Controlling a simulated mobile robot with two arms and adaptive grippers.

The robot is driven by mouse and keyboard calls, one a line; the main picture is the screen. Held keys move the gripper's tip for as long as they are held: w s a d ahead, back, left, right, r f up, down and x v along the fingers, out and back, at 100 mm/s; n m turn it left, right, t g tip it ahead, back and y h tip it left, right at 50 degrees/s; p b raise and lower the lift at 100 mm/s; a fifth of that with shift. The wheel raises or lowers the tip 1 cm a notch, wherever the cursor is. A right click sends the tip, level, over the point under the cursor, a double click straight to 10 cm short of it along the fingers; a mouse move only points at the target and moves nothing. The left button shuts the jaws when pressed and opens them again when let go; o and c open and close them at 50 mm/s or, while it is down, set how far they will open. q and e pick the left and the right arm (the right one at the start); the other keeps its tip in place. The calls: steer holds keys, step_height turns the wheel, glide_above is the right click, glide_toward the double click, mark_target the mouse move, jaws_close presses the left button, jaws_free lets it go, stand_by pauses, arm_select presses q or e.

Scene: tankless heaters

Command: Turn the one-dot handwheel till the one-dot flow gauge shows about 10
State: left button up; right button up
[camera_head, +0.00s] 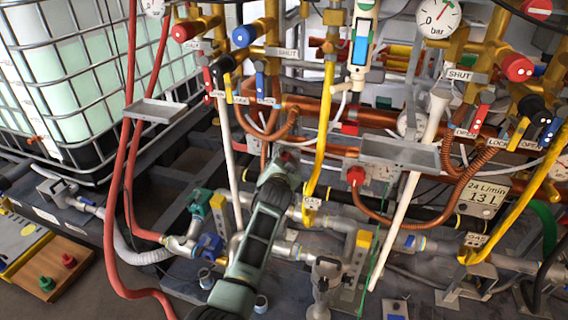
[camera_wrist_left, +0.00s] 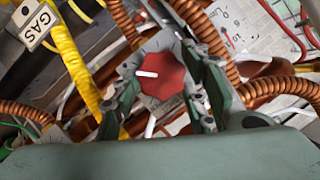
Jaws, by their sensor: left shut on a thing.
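My left gripper (camera_head: 284,168) reaches up from the bottom middle of the head view to the copper pipework. In the left wrist view, my left gripper (camera_wrist_left: 165,88) has its two green fingers on either side of a red faceted handwheel (camera_wrist_left: 168,76) with a white mark pointing left, and is shut on it. In the head view the gripper mostly hides this handwheel. I cannot make out any dots on it. I cannot tell which gauge is the one-dot flow gauge, and no flow reading is legible. My right gripper is not in view.
Another red knob (camera_head: 355,176) sits right of my gripper. A round bar gauge (camera_head: 438,17) is at the top right. A yellow hose (camera_head: 322,130) and red hoses (camera_head: 122,170) run close by.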

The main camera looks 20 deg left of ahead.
arm_select(q)
steer(key=shift+s+d+f, duration=0.1)
steer(key=shift+s+f, duration=0.05)
steer(key=shift+f, duration=0.3)
steer(key=o, duration=1)
steer(key=shift+o, duration=0.5)
steer(key=shift+r, duration=0.3)
steer(key=v, duration=1.1)
steer(key=shift+s, duration=0.4)
steer(key=shift+c, duration=0.2)
